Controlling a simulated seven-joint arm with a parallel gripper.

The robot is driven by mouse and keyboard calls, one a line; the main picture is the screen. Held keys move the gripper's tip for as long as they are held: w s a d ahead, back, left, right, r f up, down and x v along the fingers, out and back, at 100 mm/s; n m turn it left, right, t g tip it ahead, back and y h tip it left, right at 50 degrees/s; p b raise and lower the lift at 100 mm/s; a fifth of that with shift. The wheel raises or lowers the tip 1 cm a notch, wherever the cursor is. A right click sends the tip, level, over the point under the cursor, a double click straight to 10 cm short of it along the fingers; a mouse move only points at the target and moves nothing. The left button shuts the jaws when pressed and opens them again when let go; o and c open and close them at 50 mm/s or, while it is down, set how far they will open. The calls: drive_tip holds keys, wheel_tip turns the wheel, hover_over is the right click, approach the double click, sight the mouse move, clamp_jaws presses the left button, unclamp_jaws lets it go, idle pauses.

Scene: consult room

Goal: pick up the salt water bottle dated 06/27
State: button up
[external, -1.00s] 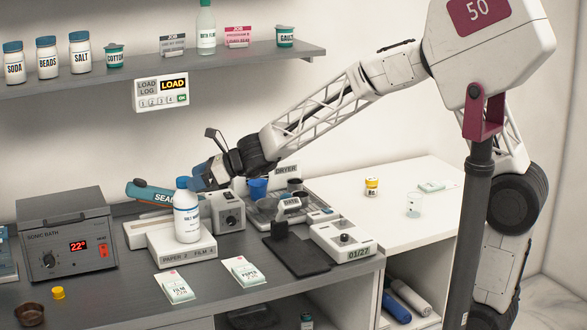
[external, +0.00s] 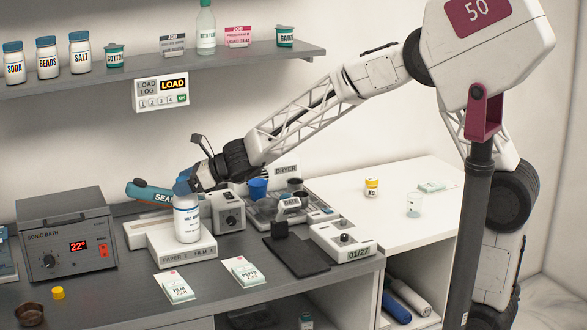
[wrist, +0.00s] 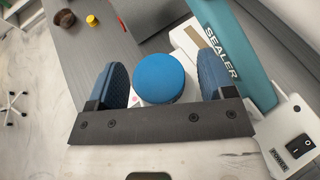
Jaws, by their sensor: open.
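A white bottle (external: 187,218) with a label stands upright on a white block marked "PAPER 2 FILM 4" (external: 181,252). The label's print is too small for me to read a date. Its round blue cap (wrist: 160,77) fills the middle of the wrist view. My gripper (wrist: 162,85) is open, with one dark blue finger on each side of the cap and a small gap to each. In the external view my gripper (external: 190,182) is at the bottle's top and partly covers the cap.
The teal sealer (wrist: 228,55) lies close beside the bottle, with its power switch (wrist: 298,145) to the right. A grey sonic bath (external: 66,240) stands left of the block. Paper and film packets (external: 174,287) lie in front.

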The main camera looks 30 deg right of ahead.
clamp_jaws()
idle(0.3)
drive_tip(key=shift+r, duration=0.1)
wheel_tip(320, 180, up, 18)
idle(1.0)
idle(0.5)
